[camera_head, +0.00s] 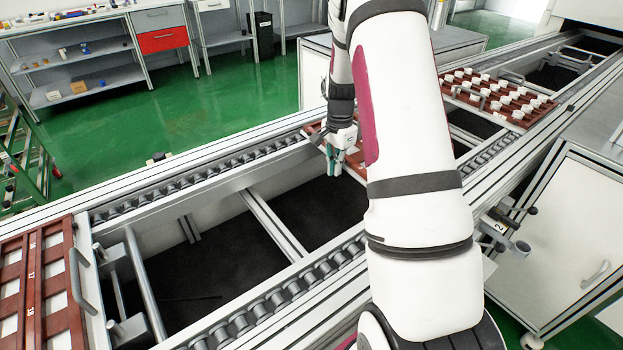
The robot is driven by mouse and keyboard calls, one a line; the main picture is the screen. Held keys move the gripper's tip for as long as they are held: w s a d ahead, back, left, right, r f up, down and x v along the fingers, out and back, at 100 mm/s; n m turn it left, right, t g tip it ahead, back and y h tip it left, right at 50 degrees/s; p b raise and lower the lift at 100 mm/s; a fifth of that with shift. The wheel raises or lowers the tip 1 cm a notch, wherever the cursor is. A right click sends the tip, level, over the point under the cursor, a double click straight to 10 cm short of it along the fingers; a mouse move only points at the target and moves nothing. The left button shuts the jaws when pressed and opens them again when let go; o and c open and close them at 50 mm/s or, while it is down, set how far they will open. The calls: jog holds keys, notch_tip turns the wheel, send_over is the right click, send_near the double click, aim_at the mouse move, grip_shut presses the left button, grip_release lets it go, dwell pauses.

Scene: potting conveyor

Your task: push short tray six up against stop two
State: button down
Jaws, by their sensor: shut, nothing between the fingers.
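My gripper (337,158) is shut and empty, pointing down over the conveyor in the middle of the view. A red-brown tray (355,166) lies at my gripper, mostly hidden behind my arm; its number does not show, and I cannot tell whether the fingers touch it. A second red-brown tray (517,117) with several white cups sits farther up the conveyor at right, its number not readable. A metal fitting marked 2 (499,226), seemingly stop two, is on the near rail right of my arm. My arm hides the conveyor between it and my gripper.
A red-brown tray (40,290) with white panels and a metal handle lies at the far left. Roller rails (290,295) line the conveyor, with an open dark gap between them. A white cabinet (570,240) stands at right.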

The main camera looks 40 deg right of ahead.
jog(key=d+b, duration=0.1)
jog(key=d, duration=0.7)
jog(key=shift+d, duration=0.7)
